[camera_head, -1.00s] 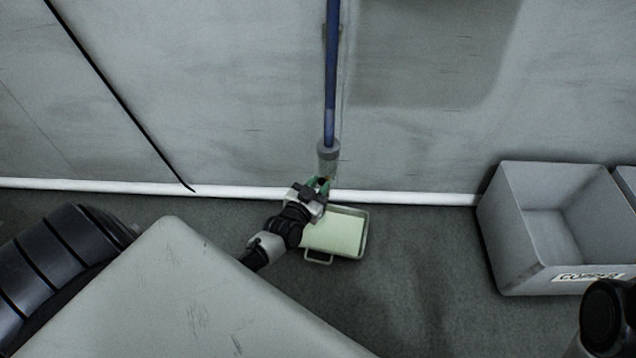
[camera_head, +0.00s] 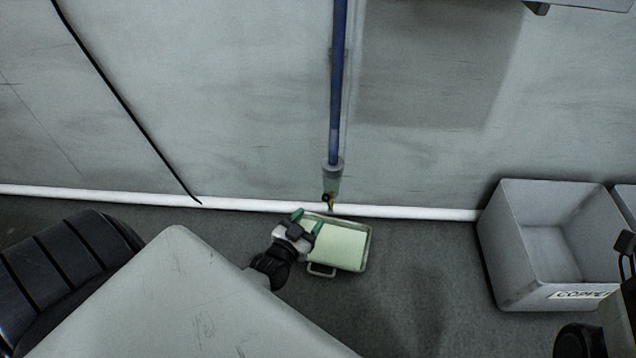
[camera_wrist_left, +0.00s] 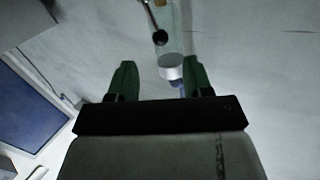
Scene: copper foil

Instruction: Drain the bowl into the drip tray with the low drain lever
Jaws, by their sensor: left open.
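The clear bowl (camera_head: 333,184) hangs under a grey collar at the lower end of a blue pipe, low on the wall. The small drain lever (camera_head: 326,199) shows near its bottom; in the left wrist view it is a thin rod with a black knob (camera_wrist_left: 160,38). The lever's exact position is hard to tell. The drip tray (camera_head: 369,255) lies on the floor just below, a pale green surface inside it. My left gripper (camera_head: 307,221) is open and empty, left of and below the bowl, over the tray's left edge. My right gripper's jaws are not visible.
A grey bin (camera_head: 532,296) with a copper label stands at the right, with another beside it. A white skirting strip (camera_head: 420,213) runs along the wall's foot. A dark cable (camera_head: 135,120) hangs on the wall at left. Floor between tray and bin is clear.

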